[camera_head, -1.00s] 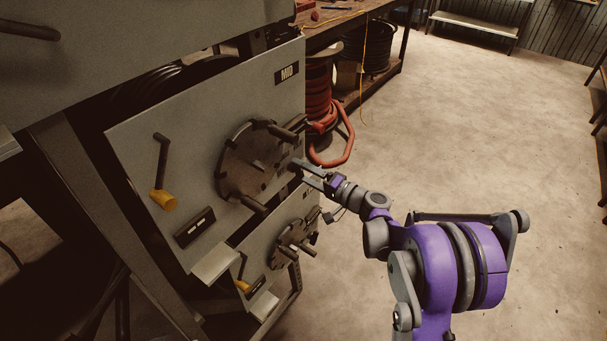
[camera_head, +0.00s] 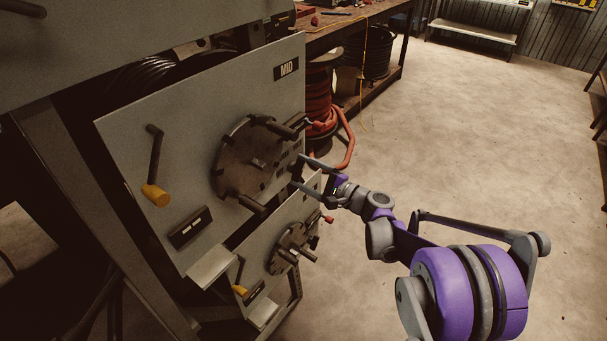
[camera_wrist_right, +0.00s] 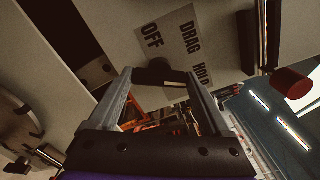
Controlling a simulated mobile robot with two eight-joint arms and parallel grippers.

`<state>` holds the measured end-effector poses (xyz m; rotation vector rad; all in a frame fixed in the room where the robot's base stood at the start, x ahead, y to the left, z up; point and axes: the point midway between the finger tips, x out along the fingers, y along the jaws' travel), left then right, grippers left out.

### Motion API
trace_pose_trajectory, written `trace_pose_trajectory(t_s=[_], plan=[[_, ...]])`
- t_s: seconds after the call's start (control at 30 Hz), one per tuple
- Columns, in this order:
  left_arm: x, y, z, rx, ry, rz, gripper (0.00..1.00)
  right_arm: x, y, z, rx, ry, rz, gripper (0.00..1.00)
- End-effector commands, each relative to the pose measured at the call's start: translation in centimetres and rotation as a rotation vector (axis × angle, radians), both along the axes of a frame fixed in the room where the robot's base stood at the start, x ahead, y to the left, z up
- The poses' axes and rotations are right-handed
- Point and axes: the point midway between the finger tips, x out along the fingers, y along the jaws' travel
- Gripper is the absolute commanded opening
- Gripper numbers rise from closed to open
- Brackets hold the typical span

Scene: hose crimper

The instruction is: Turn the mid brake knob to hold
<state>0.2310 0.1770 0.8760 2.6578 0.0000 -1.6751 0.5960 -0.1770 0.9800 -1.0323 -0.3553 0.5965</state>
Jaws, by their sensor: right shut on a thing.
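The panel marked MID (camera_head: 286,69) stands at the left of the head view and carries a dark wheel with several pegs (camera_head: 232,165). My right gripper (camera_head: 298,171) is at the right edge of this panel, beside the wheel. In the right wrist view the dark brake knob (camera_wrist_right: 156,71) lies between the fingertips of my right gripper (camera_wrist_right: 159,76), which is shut on it. A white label (camera_wrist_right: 172,43) reading OFF, DRAG and HOLD is beside the knob. The fingers partly hide the knob, and I cannot tell where it points. My left gripper is not in view.
A lower panel with a smaller wheel (camera_head: 291,247) sits below. A red-ended handle (camera_wrist_right: 291,82) is close on the right in the wrist view. Open floor (camera_head: 470,140) lies to the right.

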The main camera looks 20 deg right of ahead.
Motion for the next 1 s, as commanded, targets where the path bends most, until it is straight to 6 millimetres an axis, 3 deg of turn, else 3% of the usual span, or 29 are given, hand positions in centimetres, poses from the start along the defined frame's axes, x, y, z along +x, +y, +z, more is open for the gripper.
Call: trace_pose_trajectory(t_s=[0.6,0.63,0.7,1.0], plan=[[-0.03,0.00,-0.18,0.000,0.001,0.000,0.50,0.00,-0.03,0.00,0.035,0.027,0.000,0.27],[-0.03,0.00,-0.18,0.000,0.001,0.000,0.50,0.00,-0.03,0.00,0.035,0.027,0.000,0.86],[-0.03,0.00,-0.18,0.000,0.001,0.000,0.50,-0.01,-0.02,0.00,0.034,0.026,0.000,0.99],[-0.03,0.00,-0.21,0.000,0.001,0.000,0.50,-0.19,-0.20,-0.01,0.033,0.026,-0.001,1.00]])
